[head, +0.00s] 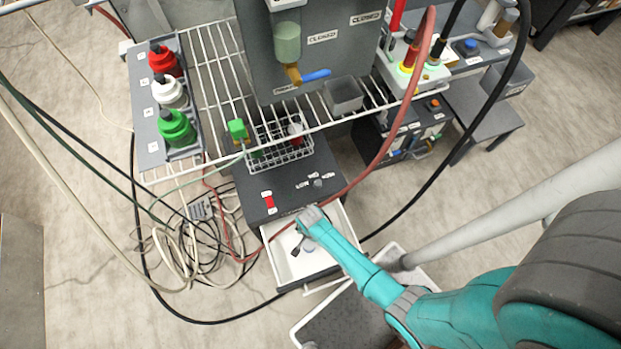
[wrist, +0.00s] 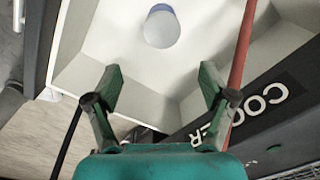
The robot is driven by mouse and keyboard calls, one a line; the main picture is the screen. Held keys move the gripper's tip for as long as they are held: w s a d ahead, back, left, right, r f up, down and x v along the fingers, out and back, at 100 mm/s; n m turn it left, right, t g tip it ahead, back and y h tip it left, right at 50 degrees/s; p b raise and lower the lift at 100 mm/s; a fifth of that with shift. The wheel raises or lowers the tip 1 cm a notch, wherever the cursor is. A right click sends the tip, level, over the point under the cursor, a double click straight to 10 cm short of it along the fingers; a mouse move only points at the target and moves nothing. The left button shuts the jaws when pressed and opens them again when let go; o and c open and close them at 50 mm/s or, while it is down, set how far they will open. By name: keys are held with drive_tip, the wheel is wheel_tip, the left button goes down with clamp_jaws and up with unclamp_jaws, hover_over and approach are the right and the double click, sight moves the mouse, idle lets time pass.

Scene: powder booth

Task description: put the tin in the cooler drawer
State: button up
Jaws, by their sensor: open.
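The cooler (head: 285,185) is a dark box under the wire rack, and its white drawer (head: 330,262) is pulled out. The wrist view shows the drawer's pale inside (wrist: 90,30). A small pale round tin with a blue edge (wrist: 162,28) rests on the drawer floor there. In the head view a small bluish-grey shape inside the drawer (head: 308,245) seems to be the tin. My gripper (wrist: 160,70) is open and empty above the drawer, its fingers apart, with the tin beyond the fingertips. My arm partly covers the drawer in the head view.
A red hose (head: 375,165) hangs across the cooler and also passes beside my gripper in the wrist view (wrist: 240,60). Coiled cables (head: 185,250) lie on the floor left of the drawer. Red, white and green bottles (head: 175,128) stand on the rack's left side.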

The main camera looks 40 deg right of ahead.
drive_tip(key=shift+r, duration=0.4)
drive_tip(key=shift+s, duration=0.1)
drive_tip(key=s+r+n+t, duration=0.6)
drive_tip(key=s+r+t, duration=0.1)
drive_tip(key=s+r, duration=0.5)
drive_tip(key=s+r+n+t, duration=0.3)
drive_tip(key=r+n+t, duration=0.1)
drive_tip(key=r, duration=1.4)
drive_tip(key=s+r+n+t, duration=0.3)
drive_tip(key=s+r+t, duration=0.1)
drive_tip(key=r, duration=1.5)
drive_tip(key=shift+n, duration=0.4)
drive_tip(key=shift+d, duration=0.1)
